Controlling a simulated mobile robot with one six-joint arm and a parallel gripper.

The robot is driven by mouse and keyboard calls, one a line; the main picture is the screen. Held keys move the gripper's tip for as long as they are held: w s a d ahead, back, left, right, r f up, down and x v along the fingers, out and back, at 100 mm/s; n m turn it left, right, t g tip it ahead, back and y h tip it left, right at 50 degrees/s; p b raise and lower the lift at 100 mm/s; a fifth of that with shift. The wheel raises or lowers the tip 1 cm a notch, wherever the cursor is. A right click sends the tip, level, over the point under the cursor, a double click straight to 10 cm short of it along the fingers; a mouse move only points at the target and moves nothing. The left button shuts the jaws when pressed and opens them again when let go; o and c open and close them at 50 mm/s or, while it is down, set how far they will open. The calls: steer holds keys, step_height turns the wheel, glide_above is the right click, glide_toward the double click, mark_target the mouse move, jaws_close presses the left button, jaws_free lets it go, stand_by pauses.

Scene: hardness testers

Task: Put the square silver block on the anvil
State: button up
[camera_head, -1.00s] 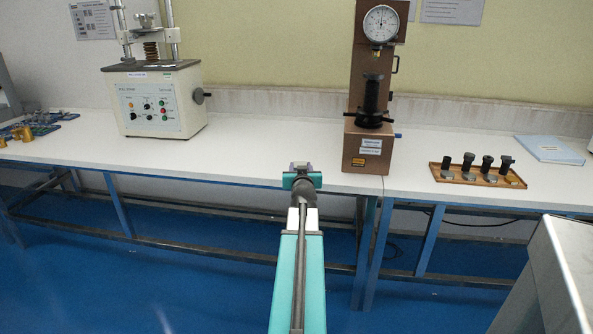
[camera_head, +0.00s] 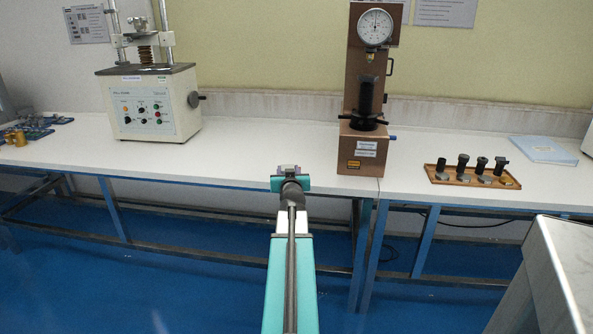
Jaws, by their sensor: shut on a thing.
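My gripper (camera_head: 289,172) is at the end of my outstretched teal arm, by the front edge of the white bench. It is shut on a small silver block (camera_head: 288,168), of which only a little shows between the jaws. The brown hardness tester (camera_head: 361,152) stands on the bench to the right of my gripper and farther back. Its anvil (camera_head: 367,82) appears to be the top of the black post, below the round dial. The anvil's upper face is too small to make out. The block is apart from the tester.
A cream testing machine (camera_head: 150,105) stands at the back left. A wooden tray (camera_head: 440,176) with several dark pieces lies right of the tester, near a pale blue booklet (camera_head: 543,150). A grey cabinet (camera_head: 560,270) is at the lower right. The bench middle (camera_head: 260,150) is clear.

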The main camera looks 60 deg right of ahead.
steer(key=w+a+f+n+t+y, duration=0.3)
steer(key=w+a+n+t+y, duration=0.15)
steer(key=w+a, duration=1.25)
steer(key=w+a+f+n+t+y, duration=0.3)
steer(key=w+a+n+y, duration=0.25)
steer(key=w+a, duration=1.15)
steer(key=s+a+r+n+y, duration=0.15)
steer(key=a+n+y, duration=0.6)
steer(key=a, duration=1.85)
steer(key=s+a+r+n+g+y, duration=0.1)
steer(key=s+a+n+g+y, duration=0.1)
steer(key=a, duration=0.5)
steer(key=s+a+r+n+g+y, duration=0.2)
steer(key=s+a+n+g+y, duration=0.1)
steer(key=s+a+y, duration=0.3)
steer(key=shift+s+a+g+y, duration=0.4)
steer(key=shift+a+g+y, duration=0.1)
steer(key=shift+g+y, duration=0.3)
